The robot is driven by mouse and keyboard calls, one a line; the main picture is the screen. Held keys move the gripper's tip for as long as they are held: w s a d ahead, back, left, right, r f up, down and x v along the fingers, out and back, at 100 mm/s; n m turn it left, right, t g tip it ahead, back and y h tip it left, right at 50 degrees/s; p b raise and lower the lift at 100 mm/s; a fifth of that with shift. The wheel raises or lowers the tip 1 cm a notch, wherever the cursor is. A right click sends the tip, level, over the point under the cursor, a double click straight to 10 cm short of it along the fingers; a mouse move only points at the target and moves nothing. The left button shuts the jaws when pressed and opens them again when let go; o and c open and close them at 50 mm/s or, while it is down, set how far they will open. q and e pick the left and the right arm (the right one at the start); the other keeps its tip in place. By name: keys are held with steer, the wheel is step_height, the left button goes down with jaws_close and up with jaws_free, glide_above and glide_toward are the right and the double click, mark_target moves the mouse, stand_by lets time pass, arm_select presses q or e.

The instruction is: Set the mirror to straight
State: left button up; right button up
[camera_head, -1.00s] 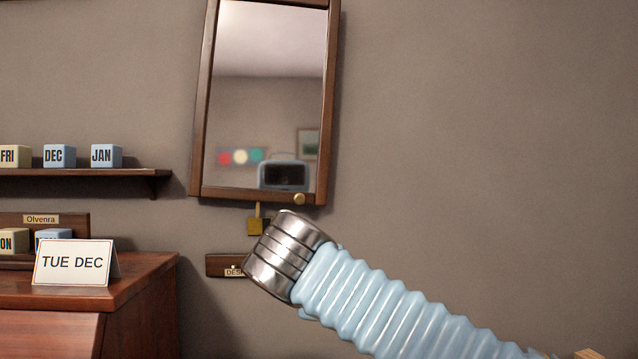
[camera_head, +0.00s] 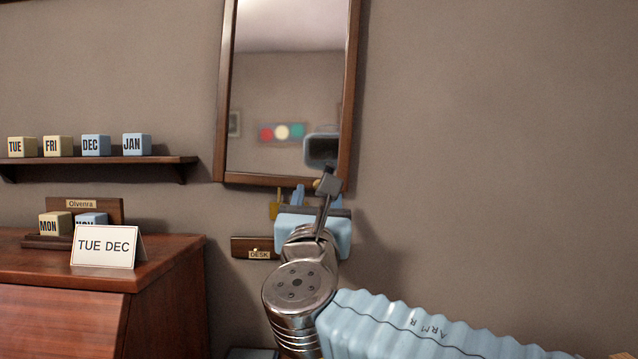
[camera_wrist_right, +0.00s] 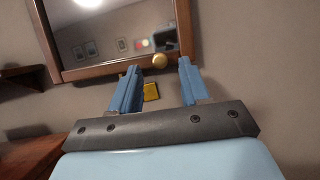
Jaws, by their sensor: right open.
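The mirror (camera_head: 290,90) hangs on the wall in a brown wooden frame, tilted a little, its top leaning right and its lower edge sloping down to the right. It also shows in the right wrist view (camera_wrist_right: 110,35). A round brass knob (camera_wrist_right: 160,60) sits low on its frame. My right gripper (camera_head: 308,189) is below the mirror's lower edge with its fingers pointing up. In the right wrist view it is open (camera_wrist_right: 160,67), with the knob between and just beyond the fingertips. In the head view my gripper mostly hides the knob. My left gripper is not in view.
A brass tag (camera_head: 276,207) hangs under the mirror, near my gripper. Left are a shelf (camera_head: 100,164) with letter cubes and a desk (camera_head: 120,262) with a "TUE DEC" card (camera_head: 105,246). The wall at right is clear.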

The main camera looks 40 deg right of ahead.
steer(key=shift+x, duration=1.65)
steer(key=shift+a, duration=0.1)
steer(key=shift+c, duration=0.4)
jaws_close()
